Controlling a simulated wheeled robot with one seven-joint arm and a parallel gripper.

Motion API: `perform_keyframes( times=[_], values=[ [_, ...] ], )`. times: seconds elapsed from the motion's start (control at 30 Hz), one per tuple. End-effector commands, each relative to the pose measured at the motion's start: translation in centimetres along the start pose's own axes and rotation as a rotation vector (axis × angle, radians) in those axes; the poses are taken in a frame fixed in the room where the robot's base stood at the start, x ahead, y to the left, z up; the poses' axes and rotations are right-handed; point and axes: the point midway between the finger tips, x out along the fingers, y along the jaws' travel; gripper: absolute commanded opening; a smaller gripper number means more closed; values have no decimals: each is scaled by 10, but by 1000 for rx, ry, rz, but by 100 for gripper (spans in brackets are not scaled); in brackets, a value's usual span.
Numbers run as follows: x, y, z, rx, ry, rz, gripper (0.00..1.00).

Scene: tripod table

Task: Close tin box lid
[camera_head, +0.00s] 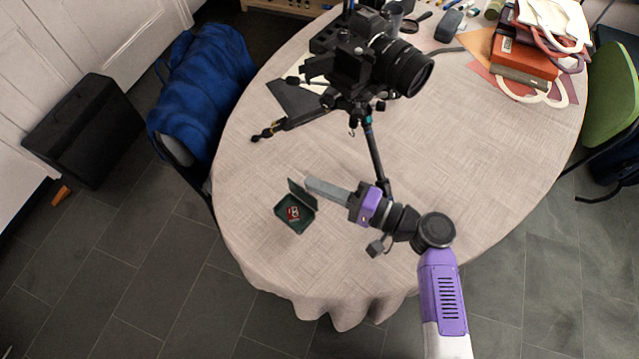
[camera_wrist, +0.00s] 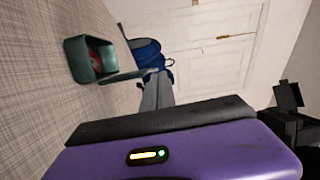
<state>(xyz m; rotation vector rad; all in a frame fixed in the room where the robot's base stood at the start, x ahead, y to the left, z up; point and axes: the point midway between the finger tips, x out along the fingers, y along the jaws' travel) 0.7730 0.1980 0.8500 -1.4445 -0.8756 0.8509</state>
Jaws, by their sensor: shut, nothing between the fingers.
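A small dark green tin box (camera_head: 290,217) sits on the table near its left front edge. Its lid (camera_head: 302,193) stands up, open, along the side toward my gripper. Something red and white lies inside the box. My gripper (camera_head: 309,183) is shut and empty, its fingertips close to the lid on its outer side. In the wrist view the box (camera_wrist: 78,62) is at upper left, with the lid (camera_wrist: 125,76) edge-on near the tips of my fingers (camera_wrist: 158,78). I cannot tell whether the fingers touch the lid.
A camera on a tripod (camera_head: 365,65) stands behind my gripper, one leg coming down close to it. Red books and bags (camera_head: 525,50) lie at the far right of the table (camera_head: 460,180). The table's front is clear.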

Motion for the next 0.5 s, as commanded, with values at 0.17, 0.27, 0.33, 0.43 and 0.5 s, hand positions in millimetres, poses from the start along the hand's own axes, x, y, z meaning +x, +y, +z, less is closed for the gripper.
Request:
perform_keyframes(
  times=[0.17, 0.27, 0.33, 0.43, 0.5],
  values=[
    [1, 0, 2, -28, -1, 7, 0],
    [1, -1, 4, -47, -1, 11, 0],
    [1, -1, 6, -67, -1, 16, 0],
    [2, -1, 9, -107, -1, 26, 0],
    [3, -1, 13, -147, -1, 36, 0]
  ],
)
